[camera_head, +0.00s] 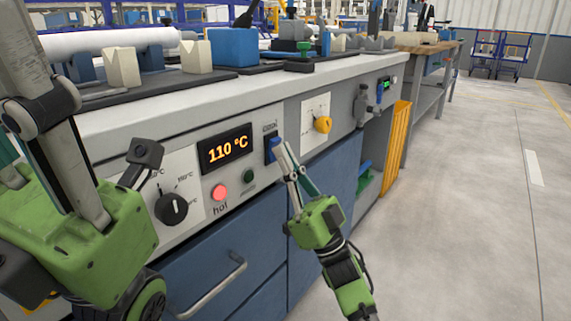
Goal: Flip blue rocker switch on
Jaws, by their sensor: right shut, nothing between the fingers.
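The blue rocker switch (269,150) sits in a dark frame on the grey front panel of the bench, just right of the orange 110 °C display. Its lower right part is partly covered by my right gripper. My right gripper (281,149) is shut and empty, its fingertips at the switch; I cannot tell whether they touch it. The rocker's tilt is too small to read. My left arm (85,245) fills the left side close to the camera, and its finger state is unclear.
The panel carries a black dial (173,208), a glowing red lamp (219,192), a green button (248,176) and a yellow knob (323,124). A drawer handle (215,288) sticks out below. Blocks and a white pipe (110,40) lie on the bench. The floor at right is clear.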

